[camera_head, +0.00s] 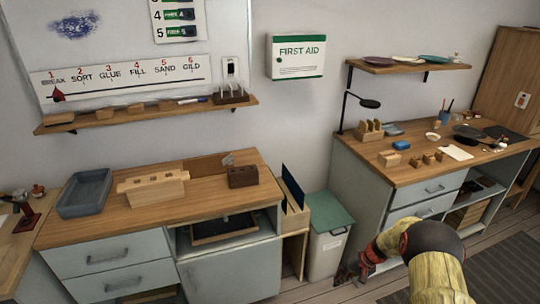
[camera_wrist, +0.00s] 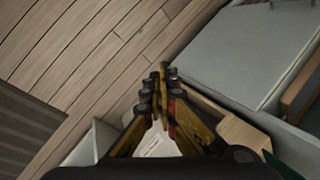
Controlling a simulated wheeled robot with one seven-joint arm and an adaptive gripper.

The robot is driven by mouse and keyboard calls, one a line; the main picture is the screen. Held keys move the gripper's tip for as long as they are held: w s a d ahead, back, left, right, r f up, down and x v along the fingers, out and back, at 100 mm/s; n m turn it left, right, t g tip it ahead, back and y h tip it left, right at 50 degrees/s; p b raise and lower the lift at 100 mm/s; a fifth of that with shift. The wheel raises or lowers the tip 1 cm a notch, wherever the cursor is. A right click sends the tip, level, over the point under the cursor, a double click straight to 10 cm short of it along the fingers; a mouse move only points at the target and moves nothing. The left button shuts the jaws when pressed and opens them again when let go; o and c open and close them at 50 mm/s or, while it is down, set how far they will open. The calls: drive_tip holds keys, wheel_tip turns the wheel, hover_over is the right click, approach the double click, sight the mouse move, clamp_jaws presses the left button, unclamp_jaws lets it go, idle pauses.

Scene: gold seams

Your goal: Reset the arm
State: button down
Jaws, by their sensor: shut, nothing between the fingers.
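My arm shows at the lower right of the head view, with a yellow link and a dark joint. My gripper (camera_head: 366,266) is low, in front of the gap between the two cabinets, beside the bin. In the wrist view my gripper (camera_wrist: 163,75) has its yellow and black fingers drawn together at the tips. Nothing shows between them. The wrist camera looks down past the fingers to the wooden floor (camera_wrist: 85,60) and a grey cabinet front (camera_wrist: 235,50).
A bin with a green lid (camera_head: 328,222) stands between the left workbench (camera_head: 222,196) and the right workbench (camera_head: 400,172). The left bench holds a grey tray (camera_head: 84,192) and a wooden block with holes (camera_head: 153,187).

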drive_tip(key=s+a+r+n+t+h+p, duration=0.1)
drive_tip(key=s+a+r+p, duration=0.1)
drive_tip(key=s+r, duration=0.9)
drive_tip(key=s+a+r+n+t+h+p, duration=0.1)
drive_tip(key=s+a+r+t+h, duration=0.1)
drive_tip(key=s+r, duration=1)
drive_tip(key=s+a+r+n+t+h+p, duration=0.1)
drive_tip(key=s+a+r, duration=0.3)
drive_tip(key=s+r, duration=0.8)
wheel_tip(320, 180, up, 15)
drive_tip(key=shift+a+f+n+h+p, duration=0.1)
drive_tip(key=shift+a+n+h+p, duration=0.15)
drive_tip(key=shift+n+h+p, duration=0.45)
